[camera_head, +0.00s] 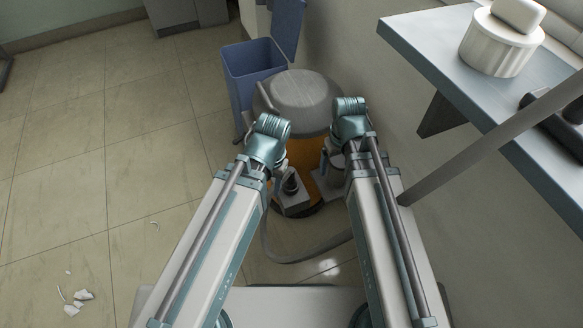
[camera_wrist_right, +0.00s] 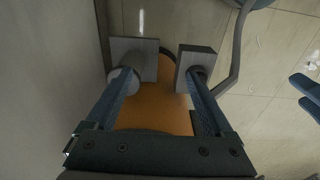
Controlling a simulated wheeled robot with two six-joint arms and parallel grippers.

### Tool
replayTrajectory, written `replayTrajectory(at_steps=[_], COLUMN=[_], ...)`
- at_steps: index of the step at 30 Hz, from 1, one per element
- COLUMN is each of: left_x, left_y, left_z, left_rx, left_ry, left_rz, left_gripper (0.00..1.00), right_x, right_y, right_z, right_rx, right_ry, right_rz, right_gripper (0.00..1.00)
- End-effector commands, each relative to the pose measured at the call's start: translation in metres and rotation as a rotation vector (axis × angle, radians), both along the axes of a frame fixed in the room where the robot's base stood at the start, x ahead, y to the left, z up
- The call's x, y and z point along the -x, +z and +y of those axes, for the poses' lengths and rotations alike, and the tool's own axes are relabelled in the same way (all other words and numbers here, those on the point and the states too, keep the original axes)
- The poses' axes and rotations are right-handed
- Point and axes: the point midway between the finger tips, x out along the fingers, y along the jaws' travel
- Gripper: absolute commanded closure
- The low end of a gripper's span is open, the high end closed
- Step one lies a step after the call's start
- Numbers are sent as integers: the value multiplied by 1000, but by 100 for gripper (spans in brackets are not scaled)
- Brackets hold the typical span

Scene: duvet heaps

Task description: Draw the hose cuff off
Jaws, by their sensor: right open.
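An orange vacuum canister (camera_head: 311,158) with a rounded grey lid (camera_head: 300,92) stands on the floor beyond my arms. It also shows as orange in the right wrist view (camera_wrist_right: 160,108). A grey hose (camera_head: 300,256) curves low around its near side and also shows in the right wrist view (camera_wrist_right: 238,48). I cannot make out the hose cuff for certain. My right gripper (camera_wrist_right: 163,61) is open, with its two block-shaped pads apart and the orange body behind the gap. My left wrist (camera_head: 267,141) is beside the canister; its fingers are too unclear to judge.
A blue bin (camera_head: 254,65) with its lid up stands behind the canister at left. A shelf (camera_head: 437,58) on the right bears a white ribbed container (camera_head: 497,46). White shards (camera_head: 76,299) lie at lower left. The tiled floor on the left is mostly clear.

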Motion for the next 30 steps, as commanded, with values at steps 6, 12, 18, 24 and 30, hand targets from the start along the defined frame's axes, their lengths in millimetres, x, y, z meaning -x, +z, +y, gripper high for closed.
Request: replayTrajectory(at_steps=[6,12,18,24,30], left_x=[0,0,0,0,0], left_y=[-12,-11,-11,-12,-17], left_z=[0,0,0,0,0], left_rx=[0,0,0,0,0], left_ry=[0,0,0,0,0], left_rz=[0,0,0,0,0], left_gripper=[50,50,50,50,50], right_x=[-28,-41,-44,-43,-43], right_y=[-12,-11,-12,-12,-17], right_z=[46,95,123,128,127], right_rx=[13,25,29,30,30], right_ry=[485,950,1221,1277,1273], right_rz=[13,31,41,43,43], right_gripper=[14,14,14,14,14])
